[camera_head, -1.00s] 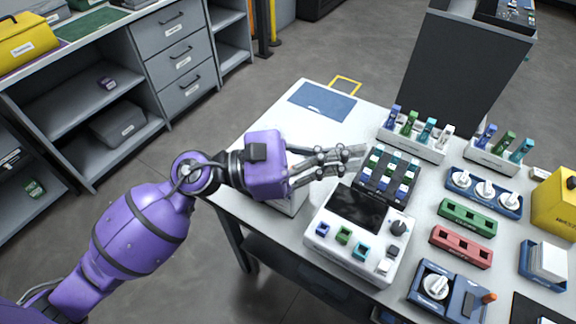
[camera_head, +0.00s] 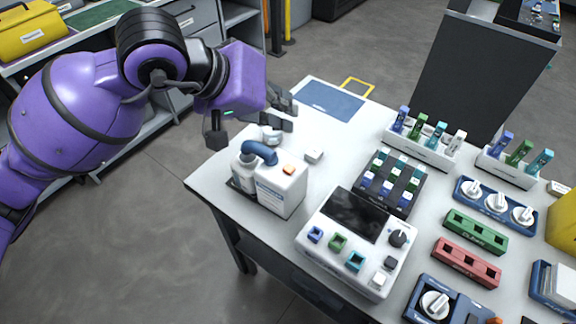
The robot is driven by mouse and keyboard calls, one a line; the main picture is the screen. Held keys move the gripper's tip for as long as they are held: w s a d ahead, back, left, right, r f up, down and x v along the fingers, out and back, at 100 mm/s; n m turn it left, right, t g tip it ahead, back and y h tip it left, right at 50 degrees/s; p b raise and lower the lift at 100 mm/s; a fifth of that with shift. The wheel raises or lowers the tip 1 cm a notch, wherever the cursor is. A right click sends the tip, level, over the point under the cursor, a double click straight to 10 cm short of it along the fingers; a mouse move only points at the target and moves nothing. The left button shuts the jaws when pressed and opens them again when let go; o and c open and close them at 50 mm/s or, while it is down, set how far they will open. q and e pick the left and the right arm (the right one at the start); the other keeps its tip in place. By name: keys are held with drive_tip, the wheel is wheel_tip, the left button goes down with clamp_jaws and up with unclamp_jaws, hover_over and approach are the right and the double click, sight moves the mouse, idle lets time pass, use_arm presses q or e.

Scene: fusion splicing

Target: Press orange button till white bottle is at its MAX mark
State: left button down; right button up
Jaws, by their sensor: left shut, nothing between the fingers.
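A white dispenser (camera_head: 283,193) stands at the near left corner of the white table. An orange button (camera_head: 289,169) sits on its top. A curved blue spout (camera_head: 262,150) reaches left from it over a small white bottle (camera_head: 245,178) on a dark base. The bottle's liquid level and MAX mark cannot be made out. My left gripper (camera_head: 286,115) is shut and empty, above and behind the dispenser, apart from the button. My right gripper is not in view.
A splicer unit (camera_head: 335,250) with a dark screen stands to the right of the dispenser. Behind it are a rack of coloured blocks (camera_head: 390,183) and a holder with upright clips (camera_head: 422,150). A blue mat (camera_head: 325,101) lies behind.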

sight(286, 164)
use_arm(q)
drive_tip(key=shift+f, duration=0.1)
